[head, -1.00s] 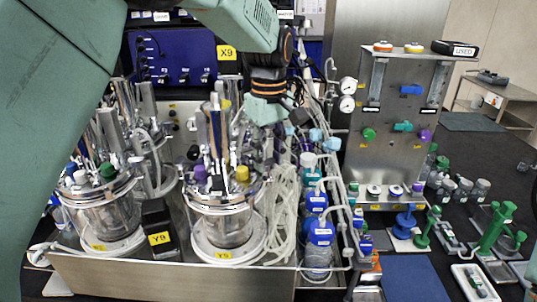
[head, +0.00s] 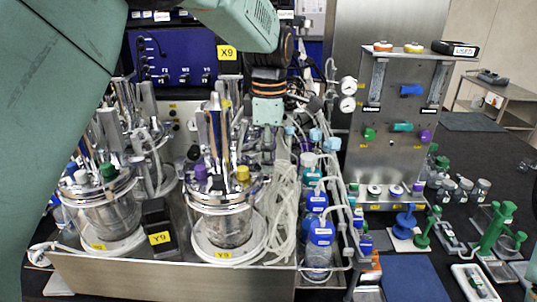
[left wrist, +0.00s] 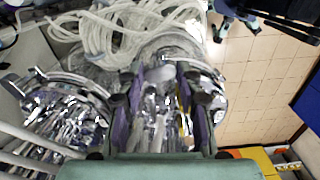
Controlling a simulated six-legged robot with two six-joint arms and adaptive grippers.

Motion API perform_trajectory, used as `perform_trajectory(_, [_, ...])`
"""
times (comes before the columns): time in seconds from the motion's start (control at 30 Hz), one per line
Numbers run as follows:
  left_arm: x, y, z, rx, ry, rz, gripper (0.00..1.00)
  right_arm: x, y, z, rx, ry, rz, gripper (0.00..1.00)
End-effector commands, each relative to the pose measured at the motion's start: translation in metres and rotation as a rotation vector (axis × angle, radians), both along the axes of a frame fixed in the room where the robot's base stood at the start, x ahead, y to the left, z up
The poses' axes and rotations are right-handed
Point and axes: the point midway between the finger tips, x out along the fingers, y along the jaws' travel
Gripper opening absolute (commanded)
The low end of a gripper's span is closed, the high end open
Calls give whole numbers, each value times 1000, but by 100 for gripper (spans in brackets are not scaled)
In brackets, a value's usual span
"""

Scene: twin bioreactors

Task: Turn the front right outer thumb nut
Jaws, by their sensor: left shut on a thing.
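The front right vessel (head: 222,222) stands upright in the metal tray, with a crowded shiny lid of rods, ports and purple and yellow caps. My left gripper (head: 265,138) points down at the right rear side of this lid. In the left wrist view my left gripper (left wrist: 165,82) has its two purple-sided fingers on either side of shiny lid fittings. It is shut on a small part there, which I take to be the outer thumb nut; the fingers and clutter hide the nut itself. My right gripper is not in view.
A second vessel (head: 103,215) stands to the left, with a black Y9 block (head: 158,228) between. Pale tubing (head: 284,205) and blue-capped bottles (head: 319,240) crowd the right side. A steel valve panel (head: 395,130) stands farther right.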

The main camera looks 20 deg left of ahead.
Motion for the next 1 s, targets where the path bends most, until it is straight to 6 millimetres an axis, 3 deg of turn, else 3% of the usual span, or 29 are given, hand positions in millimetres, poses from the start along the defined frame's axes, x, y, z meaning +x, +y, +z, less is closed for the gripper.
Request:
perform_trajectory(0.73, [0,1,0,1,0,83,3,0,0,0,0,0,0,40])
perform_trajectory(0.77, [0,1,0,1,0,83,37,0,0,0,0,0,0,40])
perform_trajectory(1.0, [0,1,0,1,-1,82,57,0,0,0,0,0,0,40])
